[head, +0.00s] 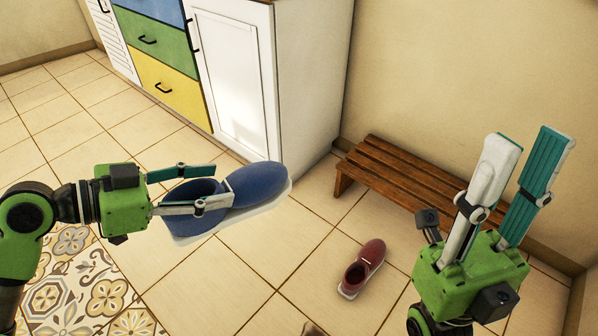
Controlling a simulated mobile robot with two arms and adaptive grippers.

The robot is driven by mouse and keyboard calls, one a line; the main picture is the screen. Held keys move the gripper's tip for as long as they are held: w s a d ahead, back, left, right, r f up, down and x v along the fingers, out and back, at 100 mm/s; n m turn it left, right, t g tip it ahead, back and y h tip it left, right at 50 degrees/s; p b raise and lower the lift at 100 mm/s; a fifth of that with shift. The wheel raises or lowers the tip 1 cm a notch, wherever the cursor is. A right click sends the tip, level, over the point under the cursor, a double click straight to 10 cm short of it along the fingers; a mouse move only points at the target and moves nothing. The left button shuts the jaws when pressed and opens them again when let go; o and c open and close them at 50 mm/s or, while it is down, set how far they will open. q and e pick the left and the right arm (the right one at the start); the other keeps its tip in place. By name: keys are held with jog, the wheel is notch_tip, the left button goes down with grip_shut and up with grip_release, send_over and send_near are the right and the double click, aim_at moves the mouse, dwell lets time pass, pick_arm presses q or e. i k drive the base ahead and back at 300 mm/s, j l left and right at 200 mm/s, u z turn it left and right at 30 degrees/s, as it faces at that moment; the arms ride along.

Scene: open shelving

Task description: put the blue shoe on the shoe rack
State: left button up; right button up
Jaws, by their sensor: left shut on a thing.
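A blue shoe (258,184) with a white sole is held in the air at left of centre, toe pointing right. My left gripper (222,188) is shut on the blue shoe near its opening. The low brown wooden slatted shoe rack (392,180) stands against the wall, to the right of and beyond the shoe; its top shows bare where visible. My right gripper (532,168) points up at the right, its fingers apart and empty. It hides part of the rack's right end.
A red shoe (362,268) lies on the tiled floor in front of the rack. A white cabinet (236,70) with blue, green and yellow drawers (168,84) stands behind. A patterned rug (82,288) lies at lower left. The floor between the blue shoe and rack is clear.

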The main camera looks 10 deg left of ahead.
aim_at(381, 163)
jog(key=i+l+z, duration=0.25)
jog(key=i, duration=0.5)
jog(key=j+z, duration=0.1)
jog(key=z, duration=0.95)
